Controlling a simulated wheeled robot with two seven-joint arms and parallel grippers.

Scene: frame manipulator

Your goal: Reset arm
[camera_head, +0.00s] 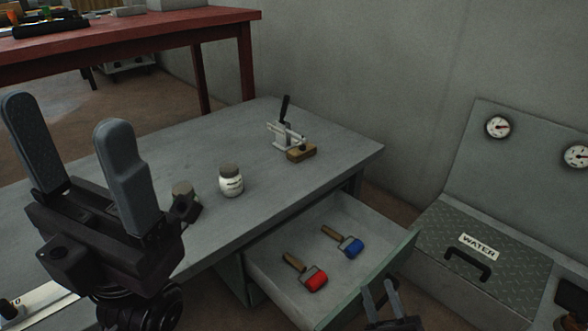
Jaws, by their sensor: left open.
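My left gripper (68,118) is large in the left foreground, above the grey workbench (330,150). Its two grey fingers point up and stand wide apart, with nothing between them. My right gripper (378,288) shows at the bottom edge, by the front of the open drawer (285,265). Its two fingertips stand apart and hold nothing visible. The rest of it is cut off by the frame. A red-headed brush (315,279) and a blue-headed brush (352,246) lie in the drawer, apart from both grippers.
A clamp device (284,133) with a wooden block (301,153) is farther back. A box marked WATER (479,240) stands right. A red table (150,28) is behind.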

